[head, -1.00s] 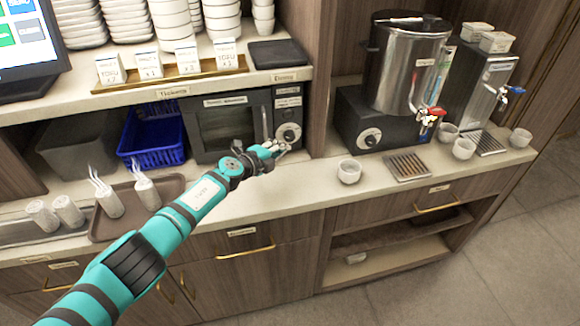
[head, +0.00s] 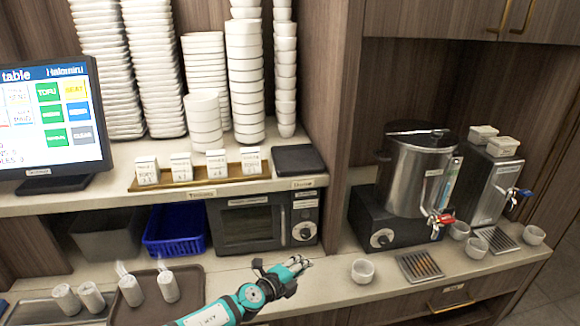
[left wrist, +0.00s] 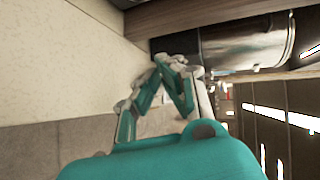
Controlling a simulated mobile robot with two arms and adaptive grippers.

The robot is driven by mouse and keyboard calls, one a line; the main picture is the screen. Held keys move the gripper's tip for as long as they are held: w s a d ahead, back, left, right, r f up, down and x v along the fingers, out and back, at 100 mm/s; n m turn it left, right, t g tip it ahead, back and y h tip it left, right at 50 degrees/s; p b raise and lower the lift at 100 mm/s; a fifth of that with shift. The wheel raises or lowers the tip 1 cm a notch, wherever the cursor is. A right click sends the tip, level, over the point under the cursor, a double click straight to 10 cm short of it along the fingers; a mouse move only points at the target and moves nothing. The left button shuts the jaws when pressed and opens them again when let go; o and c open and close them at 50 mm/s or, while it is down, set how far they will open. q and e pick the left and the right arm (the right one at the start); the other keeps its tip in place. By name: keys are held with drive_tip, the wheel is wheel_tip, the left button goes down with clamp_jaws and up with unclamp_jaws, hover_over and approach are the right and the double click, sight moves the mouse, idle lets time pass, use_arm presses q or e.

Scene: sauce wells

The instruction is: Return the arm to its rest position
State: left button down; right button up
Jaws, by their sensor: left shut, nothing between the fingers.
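My left arm comes in from the bottom of the head view, teal with dark bands. Its left gripper (head: 298,265) is shut and empty, above the front of the counter (head: 325,285), in front of the microwave (head: 250,225) and to the left of a small white cup (head: 362,270). In the left wrist view, the same gripper's fingers (left wrist: 172,62) meet at their tips with nothing between them. My right gripper is in neither view.
A steel urn (head: 415,175) with a red tap and a second dispenser (head: 480,190) stand at right. A brown tray (head: 195,297) with wrapped rolls, a blue basket (head: 175,230) and an order screen (head: 50,115) are at left. Stacked bowls (head: 245,75) stand on the upper shelf.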

use_arm(q)
drive_tip(key=s+a+n+g+y, duration=0.25)
drive_tip(key=s+a+n, duration=0.6)
drive_tip(key=s, duration=0.45)
drive_tip(key=s+a+n+g+y, duration=0.2)
drive_tip(key=s+a+n+y, duration=0.2)
drive_tip(key=s+a+n, duration=0.75)
drive_tip(key=s+a+n+g+y, duration=0.35)
drive_tip(key=s+a, duration=0.25)
drive_tip(key=s, duration=1)
wheel_tip(320, 180, down, 34)
drive_tip(key=s+b, duration=0.2)
drive_tip(key=b, duration=0.5)
drive_tip(key=s+a+f+g+b, duration=0.1)
drive_tip(key=s+f+b, duration=0.1)
drive_tip(key=s+f, duration=0.6)
drive_tip(key=s+a+f+g+b, duration=0.1)
drive_tip(key=s+a+f+b, duration=0.1)
drive_tip(key=s+f, duration=0.6)
wheel_tip(320, 180, down, 6)
drive_tip(key=shift+r+b, duration=0.1)
drive_tip(key=shift+b, duration=0.75)
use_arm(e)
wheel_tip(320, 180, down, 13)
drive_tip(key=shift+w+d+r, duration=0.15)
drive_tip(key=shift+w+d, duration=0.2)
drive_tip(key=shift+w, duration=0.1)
